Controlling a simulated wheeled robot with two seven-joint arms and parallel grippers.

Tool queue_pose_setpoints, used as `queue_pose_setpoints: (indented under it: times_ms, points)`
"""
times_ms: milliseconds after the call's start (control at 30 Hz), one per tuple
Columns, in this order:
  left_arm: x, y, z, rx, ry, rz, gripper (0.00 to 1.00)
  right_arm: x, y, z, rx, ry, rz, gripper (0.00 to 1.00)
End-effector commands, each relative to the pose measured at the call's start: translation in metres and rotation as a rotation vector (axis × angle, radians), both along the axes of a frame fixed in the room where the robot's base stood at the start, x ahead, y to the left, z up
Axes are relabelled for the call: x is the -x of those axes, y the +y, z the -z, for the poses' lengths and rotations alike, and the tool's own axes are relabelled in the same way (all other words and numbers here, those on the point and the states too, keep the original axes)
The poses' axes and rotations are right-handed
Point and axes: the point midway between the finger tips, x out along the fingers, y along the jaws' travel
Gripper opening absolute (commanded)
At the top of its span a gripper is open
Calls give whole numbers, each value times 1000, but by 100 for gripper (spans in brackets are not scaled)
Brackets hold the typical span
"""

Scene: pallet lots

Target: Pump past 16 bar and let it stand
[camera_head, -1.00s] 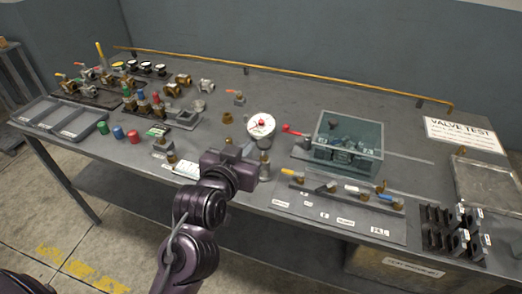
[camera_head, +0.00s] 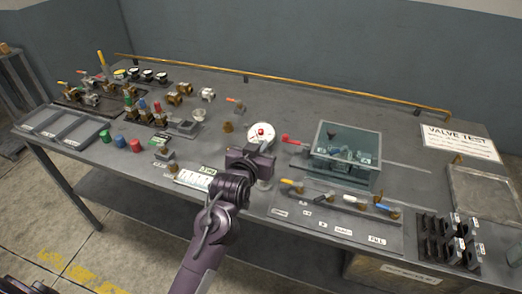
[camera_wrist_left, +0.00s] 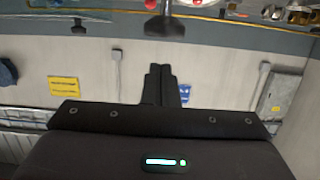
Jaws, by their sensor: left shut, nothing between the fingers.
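A round white gauge (camera_head: 255,128) with a red centre stands near the middle of the bench; its reading is too small to tell. My left gripper (camera_head: 258,166) is just in front of the gauge in the head view, partly covering its lower side. In the left wrist view its fingers (camera_wrist_left: 161,86) are shut together and empty. A dark T-shaped part (camera_wrist_left: 165,27) shows beyond the fingertips, apart from them in the picture. My right gripper is out of view.
Valves with coloured levers (camera_head: 350,199) line the bench front right, beside a black rack (camera_head: 437,240). A grey tray (camera_head: 45,120) and loose valves crowd the left. A sign (camera_head: 460,142) reads VALVE TEST. A brass pipe (camera_head: 290,77) runs along the back.

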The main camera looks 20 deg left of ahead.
Motion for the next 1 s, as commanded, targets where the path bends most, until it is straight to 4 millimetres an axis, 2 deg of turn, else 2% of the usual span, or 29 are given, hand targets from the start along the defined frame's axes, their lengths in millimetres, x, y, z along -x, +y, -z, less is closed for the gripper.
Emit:
queue_pose_setpoints:
  times_ms: [200, 633, 867, 1000]
  points:
    - [1, 0, 20, 0, -1, 1, 0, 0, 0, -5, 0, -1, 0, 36]
    - [1, 0, 25, 0, -2, 0, 0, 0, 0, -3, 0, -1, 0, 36]
    - [1, 0, 58, -1, 1, 0, 0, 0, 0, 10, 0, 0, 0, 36]
    - [1, 0, 60, 0, 1, 0, 0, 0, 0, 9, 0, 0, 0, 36]
